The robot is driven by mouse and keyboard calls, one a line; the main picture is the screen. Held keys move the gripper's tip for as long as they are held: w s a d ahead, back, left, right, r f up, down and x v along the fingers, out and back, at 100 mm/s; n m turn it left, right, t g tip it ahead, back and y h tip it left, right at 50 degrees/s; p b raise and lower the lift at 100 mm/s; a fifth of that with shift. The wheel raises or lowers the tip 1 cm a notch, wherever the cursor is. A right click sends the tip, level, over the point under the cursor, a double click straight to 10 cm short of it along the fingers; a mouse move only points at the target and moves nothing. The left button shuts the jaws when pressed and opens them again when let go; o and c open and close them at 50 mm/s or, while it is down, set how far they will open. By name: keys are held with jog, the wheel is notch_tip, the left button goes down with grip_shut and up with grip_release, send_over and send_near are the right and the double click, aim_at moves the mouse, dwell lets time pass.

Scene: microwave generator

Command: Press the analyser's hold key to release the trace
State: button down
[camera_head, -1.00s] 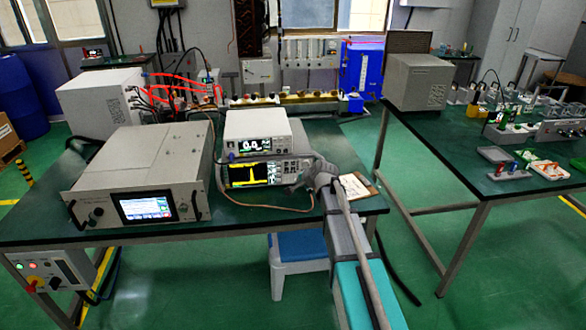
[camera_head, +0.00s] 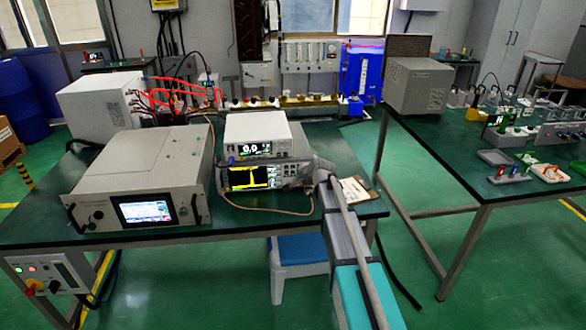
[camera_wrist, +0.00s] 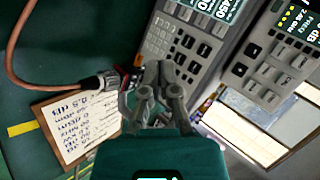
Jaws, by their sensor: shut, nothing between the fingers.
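The analyser (camera_head: 253,176) sits on the green bench with a yellow peak trace on its lit screen. In the wrist view its grey keypad (camera_wrist: 184,48) lies just beyond my fingertips, with part of its display (camera_wrist: 208,8) at the top edge. My gripper (camera_wrist: 158,68) is shut and empty, its fingertips over the key area's lower edge; I cannot tell whether they touch it. In the head view my gripper (camera_head: 306,178) is small at the analyser's right end. The hold key's label is not readable, and my fingers hide part of the panel.
A meter (camera_head: 262,148) stands on the analyser. A cable with a metal connector (camera_wrist: 104,82) runs close to my fingers. A clipboard (camera_head: 354,189) lies to the right. A large generator unit (camera_head: 140,180) stands to the left.

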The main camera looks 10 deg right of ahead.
aim_at(291, 170)
jog(key=shift+w, duration=2.75)
jog(key=shift+w, duration=0.8)
jog(key=shift+s, duration=0.15)
dwell(0.6)
jog(key=shift+s, duration=0.65)
jog(key=shift+s, duration=0.1)
jog(key=shift+s, duration=2.45)
jog(key=s+d+r+n+g+h+p, duration=0.1)
jog(key=s+n+g+h+p, duration=0.2)
jog(key=s, duration=3.3)
jog(key=n+g+p, duration=0.4)
jog(key=n+g, duration=0.2)
jog(key=n, duration=0.2)
jog(key=shift+d+h+p, duration=0.35)
jog(key=shift+d+h, duration=0.05)
